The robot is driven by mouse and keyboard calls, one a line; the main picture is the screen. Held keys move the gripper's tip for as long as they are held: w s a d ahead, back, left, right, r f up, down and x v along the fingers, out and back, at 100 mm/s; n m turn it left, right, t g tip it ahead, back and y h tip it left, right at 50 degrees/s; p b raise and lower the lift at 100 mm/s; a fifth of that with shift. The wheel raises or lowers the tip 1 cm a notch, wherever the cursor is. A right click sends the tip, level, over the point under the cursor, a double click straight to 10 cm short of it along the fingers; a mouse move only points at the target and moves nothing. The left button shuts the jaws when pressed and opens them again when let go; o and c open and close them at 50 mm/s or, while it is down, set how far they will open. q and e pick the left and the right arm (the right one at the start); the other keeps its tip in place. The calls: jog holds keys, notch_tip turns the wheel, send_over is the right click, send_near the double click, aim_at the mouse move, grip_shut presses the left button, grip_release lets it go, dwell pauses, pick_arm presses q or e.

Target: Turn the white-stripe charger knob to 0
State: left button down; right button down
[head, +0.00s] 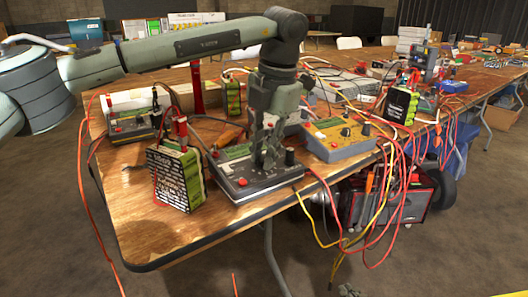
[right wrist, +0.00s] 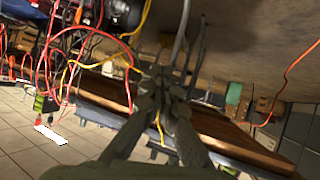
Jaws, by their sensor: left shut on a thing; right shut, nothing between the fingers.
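A charger with a dark face and pale edges (head: 232,190) lies near the front edge of the wooden table in the head view. It has a green label, a red knob (head: 243,182) and a black knob (head: 290,157). My left gripper (head: 266,163) points down onto the middle of its face. It is shut on a knob there, which the fingers mostly hide. I cannot make out a white stripe or the knob's setting. My right gripper (right wrist: 160,85) is shut and empty in the right wrist view, apart from the chargers.
A yellow-faced charger (head: 322,149) stands right of the held one, and another charger (head: 128,125) stands at back left. A black-and-green battery (head: 177,180) stands close on the left. Red and yellow cables hang over the table's front edge.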

pick_arm(q)
jog(key=n+b, duration=0.1)
jog(key=n, duration=0.4)
jog(key=shift+b, duration=0.4)
jog(key=n+b, duration=0.2)
jog(key=n, duration=0.3)
jog(key=shift+n, duration=0.8)
pick_arm(e)
jog(key=a+r+t+y, duration=0.3)
jog(key=a+r+t, duration=0.1)
jog(key=r, duration=0.5)
jog(key=a+r+t+y, duration=0.2)
jog(key=a+r+t, duration=0.2)
jog(key=r, duration=0.5)
jog(key=shift+s+t+y, duration=0.15)
jog(key=shift+t+y, duration=0.25)
jog(key=shift+t, duration=0.3)
pick_arm(q)
jog(key=c, duration=1.4)
grip_release()
jog(key=r, duration=0.8)
jog(key=s+d+r, duration=0.1)
jog(key=r, duration=0.3)
jog(key=shift+s, duration=0.1)
pick_arm(e)
jog(key=shift+s, duration=0.1)
